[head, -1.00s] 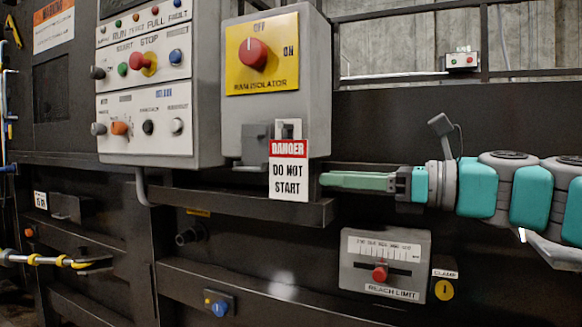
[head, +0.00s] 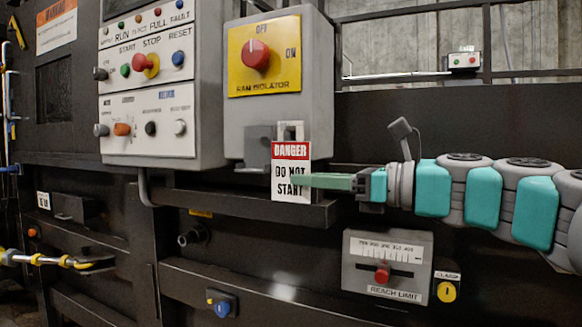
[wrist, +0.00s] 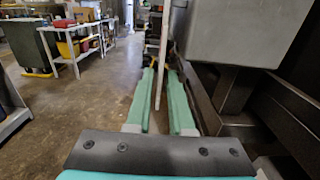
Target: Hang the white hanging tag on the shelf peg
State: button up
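The white hanging tag (head: 291,190), with a red DANGER band and the words DO NOT START, hangs upright below the yellow-faced isolator box in the head view. In the wrist view the tag (wrist: 164,50) shows edge-on as a thin white strip. I cannot make out the shelf peg.
The isolator box (head: 276,125) is just above the tag, and its grey body also shows close at the upper right in the wrist view (wrist: 225,30). A dark ledge (head: 245,209) runs behind and below the tag. The reach limit box (head: 388,262) is below my arm.

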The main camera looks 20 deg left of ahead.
grip_shut()
jog(key=shift+r, duration=0.55)
dwell(0.4)
jog(key=shift+s, duration=0.15)
jog(key=s, duration=0.6)
jog(key=shift+s+a, duration=0.25)
jog(key=shift+s, duration=0.05)
dwell(1.3)
jog(key=shift+s, duration=0.15)
dwell(0.3)
